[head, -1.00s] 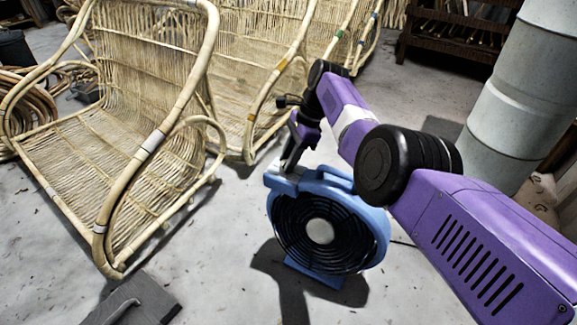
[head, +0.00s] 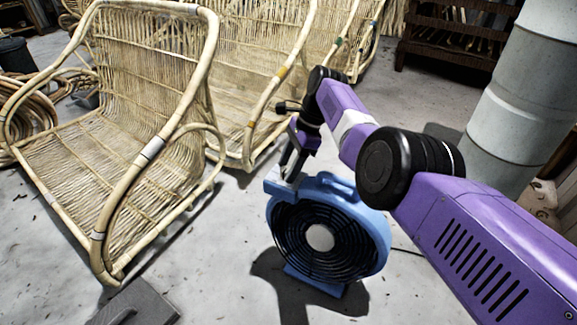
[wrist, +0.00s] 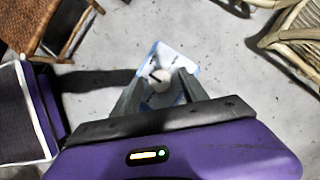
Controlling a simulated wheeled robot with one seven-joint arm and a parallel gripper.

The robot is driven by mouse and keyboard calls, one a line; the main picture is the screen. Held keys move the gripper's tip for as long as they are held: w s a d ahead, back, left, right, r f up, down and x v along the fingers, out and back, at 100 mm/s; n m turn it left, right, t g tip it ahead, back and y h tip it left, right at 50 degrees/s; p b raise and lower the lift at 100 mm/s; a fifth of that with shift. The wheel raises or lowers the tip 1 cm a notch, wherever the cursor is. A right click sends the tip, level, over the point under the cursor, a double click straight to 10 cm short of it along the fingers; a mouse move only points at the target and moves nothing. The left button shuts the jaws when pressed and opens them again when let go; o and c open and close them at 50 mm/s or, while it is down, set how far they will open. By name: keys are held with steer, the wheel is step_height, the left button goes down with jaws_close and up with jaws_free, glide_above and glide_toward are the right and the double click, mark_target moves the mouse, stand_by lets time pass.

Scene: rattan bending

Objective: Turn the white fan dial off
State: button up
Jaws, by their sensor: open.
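A blue fan (head: 372,222) with a black round grille and a pale centre disc stands on the floor in the head view. My gripper (head: 284,172) is open above the fan's top left corner, pointing down. In the wrist view a round white dial (wrist: 160,79) sits on a pale blue and white panel (wrist: 180,58), between the two fingers of my gripper (wrist: 156,84). A thin dark mark shows by the dial. I cannot tell whether the fingers touch the dial. In the head view the fingers and the fan's corner hide it.
Rattan chairs (head: 150,149) stand at the left and behind the fan. A large grey duct (head: 505,110) rises at the right. A dark plate (head: 140,303) lies at the front left. A cable runs along the floor right of the fan. The floor around the fan is mostly clear.

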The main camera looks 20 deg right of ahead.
steer(key=p+v, duration=0.4)
steer(key=v, duration=0.3)
steer(key=shift+d+r, duration=0.2)
steer(key=shift+r, duration=0.1)
